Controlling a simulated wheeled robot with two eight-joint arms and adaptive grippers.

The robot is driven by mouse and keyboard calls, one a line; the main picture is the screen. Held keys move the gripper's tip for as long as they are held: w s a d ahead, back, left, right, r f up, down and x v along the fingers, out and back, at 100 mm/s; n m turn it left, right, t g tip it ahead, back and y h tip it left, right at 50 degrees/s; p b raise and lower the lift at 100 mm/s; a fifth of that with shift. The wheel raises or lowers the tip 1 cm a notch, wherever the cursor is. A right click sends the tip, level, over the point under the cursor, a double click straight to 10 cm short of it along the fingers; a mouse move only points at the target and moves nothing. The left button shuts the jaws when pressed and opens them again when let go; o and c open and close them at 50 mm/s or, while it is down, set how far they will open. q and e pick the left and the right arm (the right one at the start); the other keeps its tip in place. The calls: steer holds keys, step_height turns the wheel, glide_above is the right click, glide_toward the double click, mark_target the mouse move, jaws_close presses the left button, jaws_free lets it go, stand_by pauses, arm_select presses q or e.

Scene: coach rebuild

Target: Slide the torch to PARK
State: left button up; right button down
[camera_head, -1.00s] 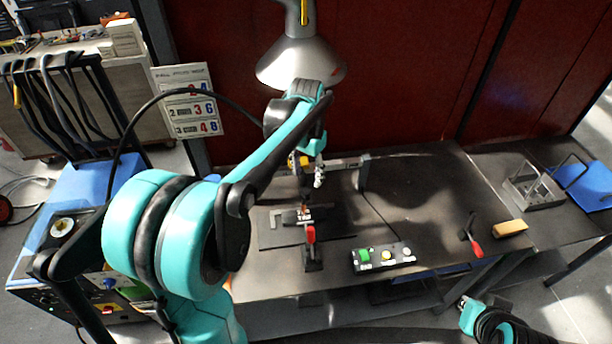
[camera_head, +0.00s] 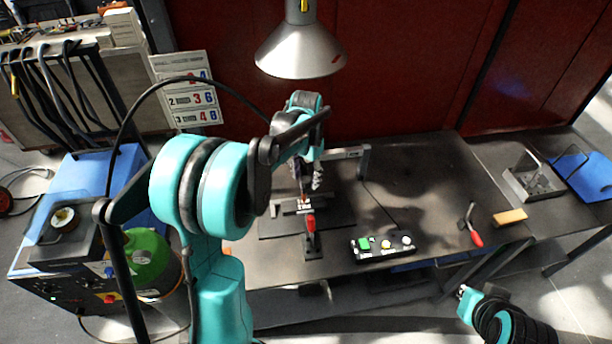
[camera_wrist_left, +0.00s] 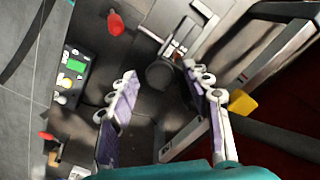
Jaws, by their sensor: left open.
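My left gripper (camera_head: 317,180) is above the workbench, beside a grey gantry rail (camera_head: 345,153). Its two purple fingers are apart in the left wrist view (camera_wrist_left: 160,78), with no object clearly held between them. A thin copper-coloured tip, likely the torch's (camera_wrist_left: 179,48), shows beyond the fingers, over the metal fixture. A yellow block (camera_wrist_left: 241,103) is to the right of the right finger, close to the rail. My arm hides most of the torch in the head view. I cannot read a PARK mark. My right gripper (camera_head: 464,292) is low at the bottom right, apart from the bench.
A red-handled clamp (camera_head: 310,225) stands in front of the fixture. A lamp (camera_head: 300,50) hangs above. The bench's right half is mostly clear, with a red-handled tool (camera_head: 474,236) and tan block (camera_head: 510,217).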

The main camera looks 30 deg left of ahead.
arm_select(q)
jaws_close()
steer(key=w+d, duration=1)
steer(key=d, duration=0.4)
steer(key=shift+w, duration=0.1)
jaws_free()
steer(key=shift+d, duration=0.1)
steer(key=shift+w+d, duration=0.1)
